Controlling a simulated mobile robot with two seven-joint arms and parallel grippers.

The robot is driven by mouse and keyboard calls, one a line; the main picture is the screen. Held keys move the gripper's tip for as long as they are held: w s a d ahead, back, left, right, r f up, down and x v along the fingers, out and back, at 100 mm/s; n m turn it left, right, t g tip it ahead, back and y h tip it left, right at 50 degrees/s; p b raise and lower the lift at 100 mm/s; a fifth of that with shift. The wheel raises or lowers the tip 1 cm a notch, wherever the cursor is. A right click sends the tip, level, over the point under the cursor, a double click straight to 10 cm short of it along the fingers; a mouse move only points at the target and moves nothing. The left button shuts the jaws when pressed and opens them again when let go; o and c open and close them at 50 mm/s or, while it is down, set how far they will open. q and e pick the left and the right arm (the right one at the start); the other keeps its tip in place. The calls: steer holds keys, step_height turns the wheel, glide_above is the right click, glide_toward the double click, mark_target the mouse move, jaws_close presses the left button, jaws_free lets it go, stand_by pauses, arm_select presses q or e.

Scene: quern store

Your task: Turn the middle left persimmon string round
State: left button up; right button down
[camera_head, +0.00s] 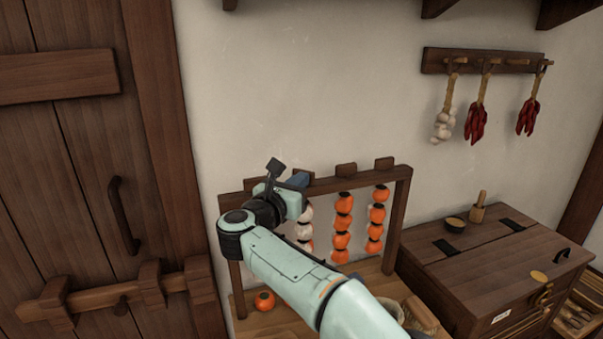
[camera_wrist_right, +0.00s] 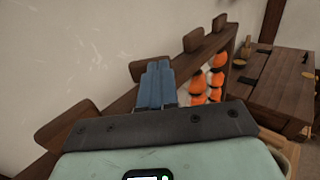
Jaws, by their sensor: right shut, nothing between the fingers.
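A wooden rack (camera_head: 403,205) holds hanging persimmon strings under a top rail with dark blocks. The middle left string (camera_head: 305,232) shows pale, whitish fruit with some orange and is partly covered by my right arm. The middle right string (camera_head: 343,219) and the right string (camera_head: 377,222) are orange. Any string farther left is hidden. My right gripper (camera_head: 298,181) is shut and empty at the top rail. In the right wrist view its blue fingers (camera_wrist_right: 155,84) overlap the middle left block (camera_wrist_right: 148,67); I cannot tell whether they touch. My left gripper is out of view.
A loose persimmon (camera_head: 265,300) lies on the rack's base at left. Garlic (camera_head: 444,127) and chillies (camera_head: 476,122) hang on the wall. A plank door (camera_head: 75,180) is at left.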

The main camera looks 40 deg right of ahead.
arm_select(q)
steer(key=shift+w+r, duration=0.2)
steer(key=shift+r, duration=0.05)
arm_select(e)
steer(key=shift+w+d, duration=0.25)
steer(key=shift+d, duration=0.3)
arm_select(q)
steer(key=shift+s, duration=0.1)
